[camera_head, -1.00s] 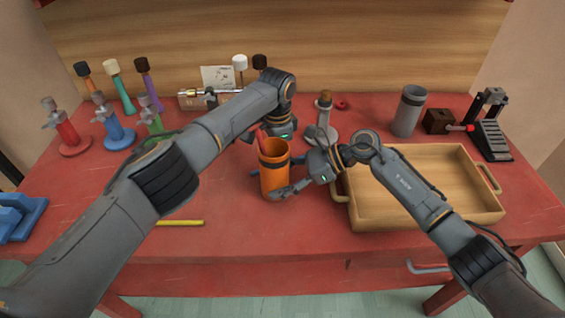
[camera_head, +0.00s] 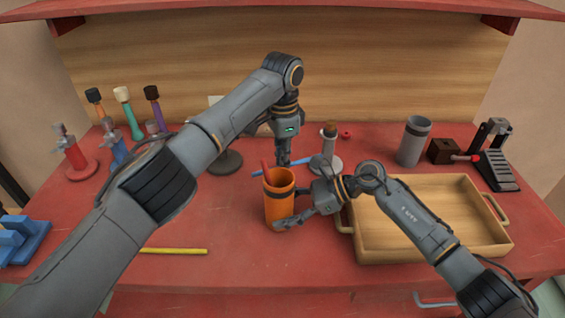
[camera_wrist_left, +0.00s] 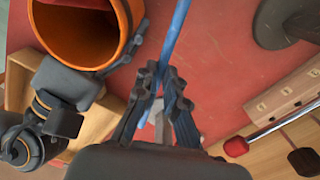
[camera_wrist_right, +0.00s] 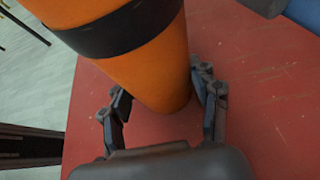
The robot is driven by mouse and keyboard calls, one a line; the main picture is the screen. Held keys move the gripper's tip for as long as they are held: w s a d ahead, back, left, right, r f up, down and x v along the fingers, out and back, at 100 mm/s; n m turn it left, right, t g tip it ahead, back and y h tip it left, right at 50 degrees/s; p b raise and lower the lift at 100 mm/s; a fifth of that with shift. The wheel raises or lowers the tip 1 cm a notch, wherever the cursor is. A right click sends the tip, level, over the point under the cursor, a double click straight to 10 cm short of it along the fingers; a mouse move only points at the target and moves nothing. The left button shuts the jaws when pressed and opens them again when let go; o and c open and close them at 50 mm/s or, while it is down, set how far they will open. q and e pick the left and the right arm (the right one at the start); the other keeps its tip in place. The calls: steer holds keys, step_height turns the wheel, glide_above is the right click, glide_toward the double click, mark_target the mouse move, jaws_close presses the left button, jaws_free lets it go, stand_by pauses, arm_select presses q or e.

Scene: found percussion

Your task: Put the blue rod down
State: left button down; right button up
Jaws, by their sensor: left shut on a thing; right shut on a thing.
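A thin blue rod (camera_head: 299,161) is held by my left gripper (camera_head: 284,162), just behind the rim of an orange tube (camera_head: 280,209). In the left wrist view the blue rod (camera_wrist_left: 176,32) runs between the shut fingers (camera_wrist_left: 163,77), beside the tube's open mouth. I cannot tell how high it is above the table. The orange tube stands upright on the red table with a dark band near its top. My right gripper (camera_head: 292,219) is shut around its lower part; the right wrist view shows a finger on each side of the tube (camera_wrist_right: 155,75).
A wooden tray (camera_head: 430,252) sits to the right, close to my right arm. A grey stand (camera_head: 331,150) with a brown top and a grey cup (camera_head: 412,143) stand behind. A yellow rod (camera_head: 175,251) lies front left. Several clamp stands fill the back left. The front middle of the red table (camera_head: 235,275) is bare.

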arm_select(q)
glide_above(249, 193)
step_height(249, 193, down, 10)
steer(key=shift+r, duration=0.1)
stand_by(0.6)
steer(key=shift+f, duration=0.2)
steer(key=c, duration=1.4)
jaws_free()
steer(key=shift+c, duration=0.2)
steer(key=shift+r, duration=0.1)
